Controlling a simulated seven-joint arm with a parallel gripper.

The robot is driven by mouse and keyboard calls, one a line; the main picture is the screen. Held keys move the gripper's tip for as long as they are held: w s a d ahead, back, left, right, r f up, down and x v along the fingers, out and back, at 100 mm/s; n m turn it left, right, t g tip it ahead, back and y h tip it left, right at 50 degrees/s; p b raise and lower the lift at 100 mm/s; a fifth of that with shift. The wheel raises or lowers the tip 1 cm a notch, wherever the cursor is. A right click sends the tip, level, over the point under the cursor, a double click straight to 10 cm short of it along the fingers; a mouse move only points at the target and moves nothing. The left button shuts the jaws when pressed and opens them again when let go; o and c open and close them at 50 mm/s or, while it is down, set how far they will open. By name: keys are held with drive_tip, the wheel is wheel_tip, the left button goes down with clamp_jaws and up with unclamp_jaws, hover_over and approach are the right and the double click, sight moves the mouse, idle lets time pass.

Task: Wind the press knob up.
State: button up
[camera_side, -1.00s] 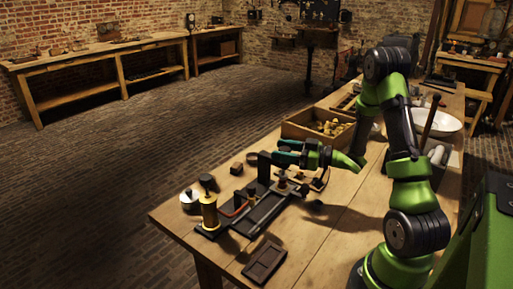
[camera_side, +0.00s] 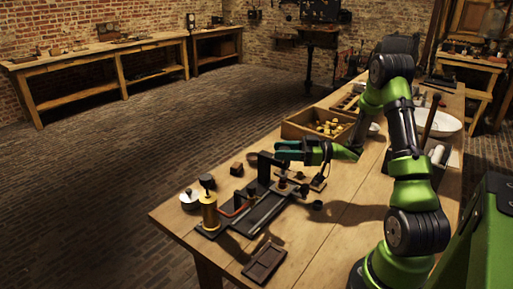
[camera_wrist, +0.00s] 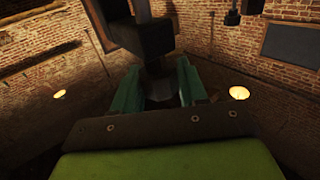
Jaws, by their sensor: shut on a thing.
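The press stands on the workbench in the side view, with a dark upright post (camera_side: 265,168) beside a long dark base. My gripper (camera_side: 287,150) reaches in from the right, level with the post's top and close to it. In the wrist view my gripper's teal fingers (camera_wrist: 158,88) are shut on a dark round piece, the press knob (camera_wrist: 160,90), below a dark block of the press (camera_wrist: 143,38). In the side view the fingers hide the knob.
A brass cylinder (camera_side: 209,212) and a pale jar (camera_side: 189,200) stand left of the press. A wooden box of yellowish pieces (camera_side: 291,128) lies behind my gripper. A dark tray (camera_side: 264,263) lies in front. The bench right of the press is mostly clear.

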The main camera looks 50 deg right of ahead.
drive_tip(key=o, duration=0.9)
drive_tip(key=shift+o, duration=0.2)
drive_tip(key=shift+s+d, duration=0.1)
drive_tip(key=v, duration=1.6)
drive_tip(key=shift+s+d, duration=0.15)
drive_tip(key=shift+s, duration=0.2)
